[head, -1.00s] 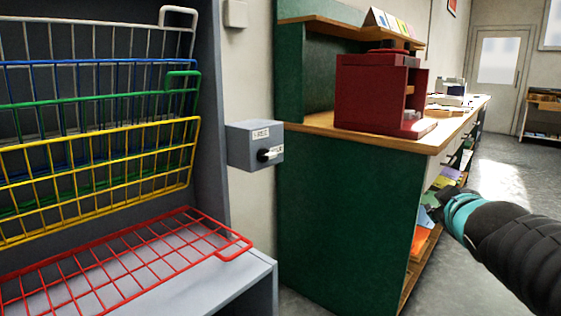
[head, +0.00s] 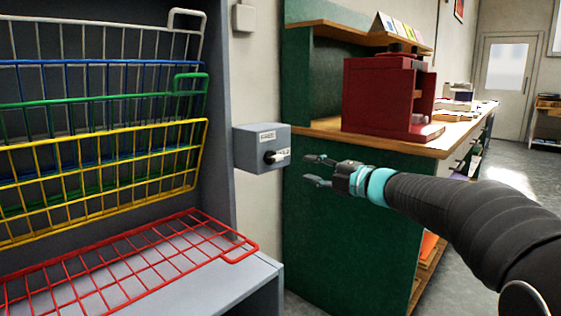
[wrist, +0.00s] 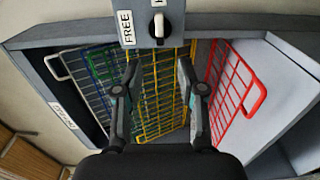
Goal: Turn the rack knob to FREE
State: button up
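The rack knob (head: 270,157) is a small black knob with a white handle on a grey box (head: 250,150) on the wall beside the rack. The FREE label sits above it, and a second label lies to its right. The knob also shows in the wrist view (wrist: 157,28), at the top, with the FREE label (wrist: 126,28) on its left; its white handle points up toward a cut-off label, not toward FREE. My gripper (head: 312,169) is open and empty, just right of the box and apart from the knob. Its fingers (wrist: 156,72) are spread in the wrist view.
The rack (head: 222,110) with white, blue, green, yellow and red wire shelves stands at the left; the red one (head: 130,262) lies lowered. A green cabinet (head: 340,220) with a wooden top and a red machine (head: 375,95) stands behind my gripper.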

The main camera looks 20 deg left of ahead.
aim_at(277, 159)
jog(key=p+x, duration=0.1)
jog(key=x, duration=1)
grip_shut()
